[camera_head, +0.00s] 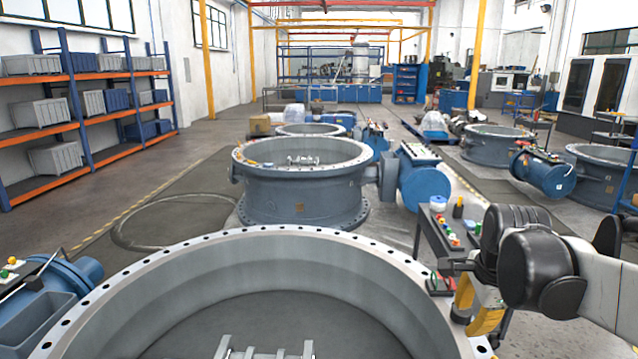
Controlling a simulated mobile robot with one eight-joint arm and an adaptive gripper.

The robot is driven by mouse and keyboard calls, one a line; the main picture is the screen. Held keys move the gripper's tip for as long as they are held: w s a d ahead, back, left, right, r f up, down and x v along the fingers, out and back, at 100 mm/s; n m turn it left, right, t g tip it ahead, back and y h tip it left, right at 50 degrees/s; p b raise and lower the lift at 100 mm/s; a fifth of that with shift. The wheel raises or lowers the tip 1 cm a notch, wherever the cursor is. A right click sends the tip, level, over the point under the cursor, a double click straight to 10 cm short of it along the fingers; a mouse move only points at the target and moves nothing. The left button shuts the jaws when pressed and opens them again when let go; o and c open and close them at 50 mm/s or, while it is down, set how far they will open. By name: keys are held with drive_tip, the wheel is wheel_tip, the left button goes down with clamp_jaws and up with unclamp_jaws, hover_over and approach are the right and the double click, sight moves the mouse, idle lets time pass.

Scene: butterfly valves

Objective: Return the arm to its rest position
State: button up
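My arm reaches in from the right edge, with white links and black rounded joints. I see no object clearly held. The nearest large grey butterfly valve (250,255) lies flat in front of me, its bolted rim cut off by the bottom edge.
A second grey valve (303,205) with a blue actuator (424,185) stands beyond. A small stand (440,240) with coloured items is close behind my gripper. Yellow parts (487,316) show just below it. Shelving (85,100) is left. Open floor (180,215) lies at the left.

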drive_tip(key=s+a+f+n+t, duration=0.2)
drive_tip(key=s+a+n+t, duration=0.1)
drive_tip(key=s+a+n, duration=0.7)
drive_tip(key=s+n, duration=0.4)
drive_tip(key=n, duration=0.3)
drive_tip(key=shift+s+a+n+y, duration=0.15)
drive_tip(key=shift+s+n+y, duration=0.25)
